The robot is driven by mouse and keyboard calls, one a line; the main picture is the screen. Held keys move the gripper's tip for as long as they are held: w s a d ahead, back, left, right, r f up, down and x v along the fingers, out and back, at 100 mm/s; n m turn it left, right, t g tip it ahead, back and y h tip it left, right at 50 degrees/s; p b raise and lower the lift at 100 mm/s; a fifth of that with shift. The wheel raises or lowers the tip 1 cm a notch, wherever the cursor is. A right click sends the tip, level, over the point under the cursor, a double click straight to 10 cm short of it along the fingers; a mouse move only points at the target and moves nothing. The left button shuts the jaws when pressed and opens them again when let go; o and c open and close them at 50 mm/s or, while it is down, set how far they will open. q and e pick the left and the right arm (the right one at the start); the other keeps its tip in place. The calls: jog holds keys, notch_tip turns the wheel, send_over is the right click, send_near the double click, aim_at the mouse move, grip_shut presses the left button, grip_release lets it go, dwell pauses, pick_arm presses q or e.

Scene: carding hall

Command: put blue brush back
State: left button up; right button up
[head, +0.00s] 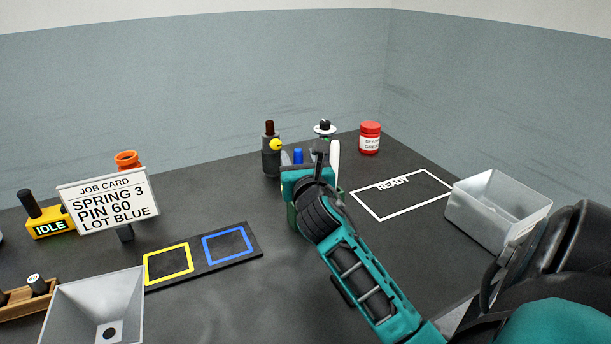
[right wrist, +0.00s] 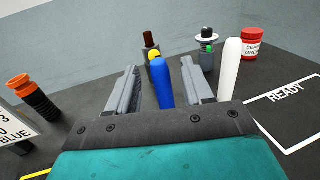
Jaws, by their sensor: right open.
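In the head view my right gripper (head: 299,162) reaches over the back middle of the dark table. It is open. A blue, round-topped handle (right wrist: 161,84), which looks like the blue brush, stands upright between its fingers in the right wrist view. I see no contact with either finger. The handle's top also shows in the head view (head: 298,155); its lower part is hidden by my gripper. A similar white handle (right wrist: 229,70) stands just right of the fingers. A dark mat bears a blue outlined square (head: 228,245) and a yellow one (head: 168,263), both empty.
Behind the gripper stand a dark bottle (head: 270,155), a yellow ball-shaped top and a red jar (head: 370,138). A grey bin (head: 497,211) stands right of the empty READY outline (head: 402,194). A job card (head: 109,200) and a grey hopper (head: 93,308) are at left.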

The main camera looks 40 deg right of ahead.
jog(key=v, duration=1)
jog(key=shift+s, duration=0.25)
jog(key=shift+a+f, duration=0.1)
